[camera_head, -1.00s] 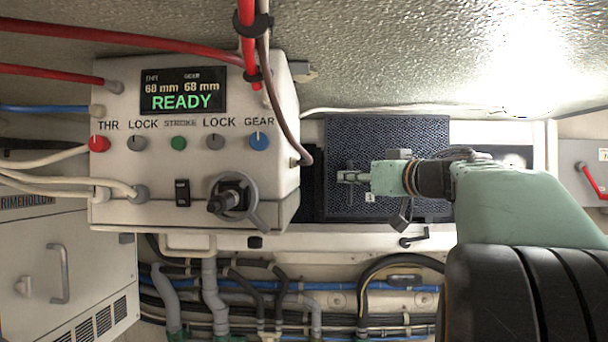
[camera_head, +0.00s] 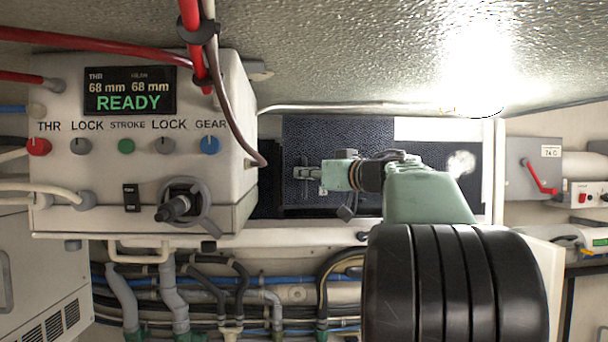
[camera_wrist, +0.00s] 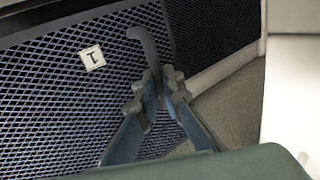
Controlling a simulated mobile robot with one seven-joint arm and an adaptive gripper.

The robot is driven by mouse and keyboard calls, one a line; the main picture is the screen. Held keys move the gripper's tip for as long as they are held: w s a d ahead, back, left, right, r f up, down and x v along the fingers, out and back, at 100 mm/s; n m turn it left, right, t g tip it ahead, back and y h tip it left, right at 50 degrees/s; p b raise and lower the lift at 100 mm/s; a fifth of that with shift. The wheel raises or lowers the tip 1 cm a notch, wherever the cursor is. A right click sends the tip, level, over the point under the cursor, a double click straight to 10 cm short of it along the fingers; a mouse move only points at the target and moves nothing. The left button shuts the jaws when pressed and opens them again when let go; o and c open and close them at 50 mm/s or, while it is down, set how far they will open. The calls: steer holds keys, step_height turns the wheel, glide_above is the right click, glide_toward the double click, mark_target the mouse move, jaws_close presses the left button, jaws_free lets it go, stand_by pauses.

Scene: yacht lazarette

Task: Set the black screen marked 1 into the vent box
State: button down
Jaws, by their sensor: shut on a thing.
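The black mesh screen (camera_head: 355,132) stands behind my gripper in the head view, to the right of the control box. In the wrist view the screen (camera_wrist: 60,90) fills the left side, and its white tag reads 1. My gripper (camera_head: 308,173) is at the front of the screen. In the wrist view my gripper (camera_wrist: 156,92) is shut on the screen's dark handle (camera_wrist: 145,45). A second dark mesh surface (camera_wrist: 210,30) lies beyond the screen's edge. I cannot tell which part is the vent box; a dark strip (camera_head: 267,180) shows left of the screen.
The control box (camera_head: 140,150), its display reading READY, is close left of the screen, with a protruding knob (camera_head: 178,207). A brown cable (camera_head: 236,125) hangs nearby. Hoses and pipes (camera_head: 215,290) run below. A grey box with a red lever (camera_head: 540,177) is at right.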

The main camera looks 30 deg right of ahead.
steer(key=w+d, duration=0.4)
steer(key=w, duration=0.4)
steer(key=shift+w, duration=0.2)
stand_by(0.5)
steer(key=shift+r, duration=0.1)
steer(key=shift+f+b, duration=0.8)
steer(key=shift+f, duration=1.85)
stand_by(3.0)
steer(key=c, duration=2)
jaws_free()
steer(key=shift+f, duration=0.2)
